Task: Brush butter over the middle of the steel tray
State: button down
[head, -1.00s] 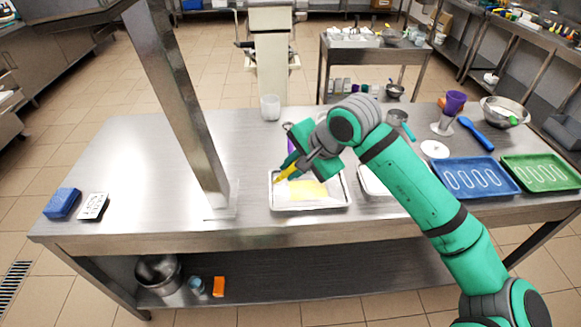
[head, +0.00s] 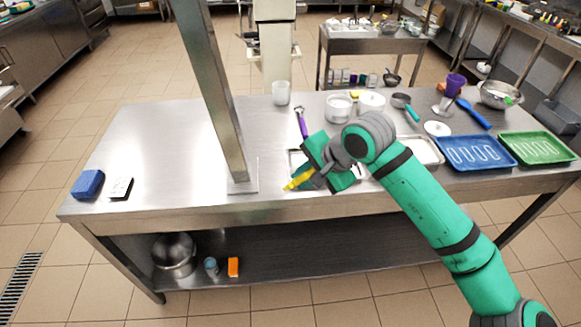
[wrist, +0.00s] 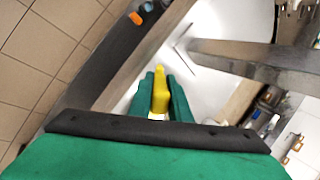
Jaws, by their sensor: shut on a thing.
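My gripper (head: 318,172) is shut on a yellow brush (head: 297,182), which points down and to the left in the head view. In the wrist view the yellow brush (wrist: 160,92) sits between the two green fingers.
A steel post (head: 228,130) rises from the table left of the tray. Another tray (head: 428,152), a blue tray (head: 470,148) and a green tray (head: 533,134) lie to the right. A purple-handled tool (head: 301,122) lies behind. The table's left part is mostly clear.

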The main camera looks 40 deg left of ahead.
jog(key=w+d+f+m, duration=0.1)
jog(key=w+d+f, duration=0.3)
jog(key=d+f, duration=0.4)
jog(key=w+d+f+m+t, duration=0.1)
jog(key=w+d+f, duration=0.2)
jog(key=d+f, duration=0.6)
jog(key=w+d+f+m, duration=0.1)
jog(key=w+d+f, duration=0.3)
jog(key=d+f, duration=0.5)
jog(key=d, duration=0.8)
jog(key=shift+w+f+t, duration=0.25)
jog(key=shift+w+t, duration=0.1)
jog(key=shift+t, duration=0.05)
jog(key=shift+d, duration=0.25)
